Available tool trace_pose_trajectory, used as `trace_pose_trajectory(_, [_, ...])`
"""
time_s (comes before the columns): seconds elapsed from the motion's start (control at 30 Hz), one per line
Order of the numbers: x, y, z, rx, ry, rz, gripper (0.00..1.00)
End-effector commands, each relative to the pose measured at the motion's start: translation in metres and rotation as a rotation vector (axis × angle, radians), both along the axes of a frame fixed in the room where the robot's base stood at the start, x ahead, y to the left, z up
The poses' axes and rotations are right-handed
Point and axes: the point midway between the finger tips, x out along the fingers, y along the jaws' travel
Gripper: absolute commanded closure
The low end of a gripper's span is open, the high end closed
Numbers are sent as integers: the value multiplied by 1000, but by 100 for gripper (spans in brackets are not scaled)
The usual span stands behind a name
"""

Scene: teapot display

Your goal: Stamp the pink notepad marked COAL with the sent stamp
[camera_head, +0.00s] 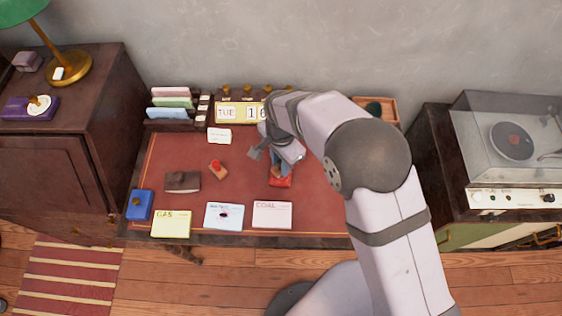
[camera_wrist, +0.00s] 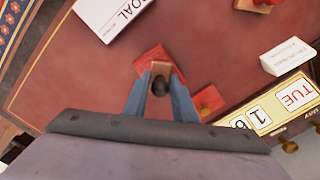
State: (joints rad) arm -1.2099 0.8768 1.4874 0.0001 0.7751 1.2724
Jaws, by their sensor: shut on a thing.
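The pale pink notepad marked COAL (camera_head: 272,215) lies at the front edge of the desk; it also shows at the upper left of the wrist view (camera_wrist: 112,14). My gripper (camera_head: 278,167) is in front of the calendar, behind that notepad. In the wrist view its blue fingers (camera_wrist: 160,82) are shut on a stamp with a dark knob (camera_wrist: 160,87) and a wooden base. The stamp is at a red pad (camera_head: 281,182), also seen in the wrist view (camera_wrist: 149,56); I cannot tell whether they touch. The stamp's label is hidden.
A red-knobbed stamp (camera_head: 217,168) stands left of my gripper. A GAS notepad (camera_head: 171,224) and a blue notepad with a dark mark (camera_head: 224,216) lie left of COAL. A blue pad (camera_head: 140,204) is at far left. The calendar (camera_head: 232,112) stands behind.

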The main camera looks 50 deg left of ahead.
Motion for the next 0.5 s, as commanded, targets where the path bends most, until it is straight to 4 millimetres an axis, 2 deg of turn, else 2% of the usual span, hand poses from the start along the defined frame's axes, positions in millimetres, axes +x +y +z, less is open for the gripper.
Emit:
trace_pose_trajectory(0.23, [-1,-1,1,-4,1,0,90])
trace_pose_trajectory(0.5, [0,-1,20,-2,0,0,90])
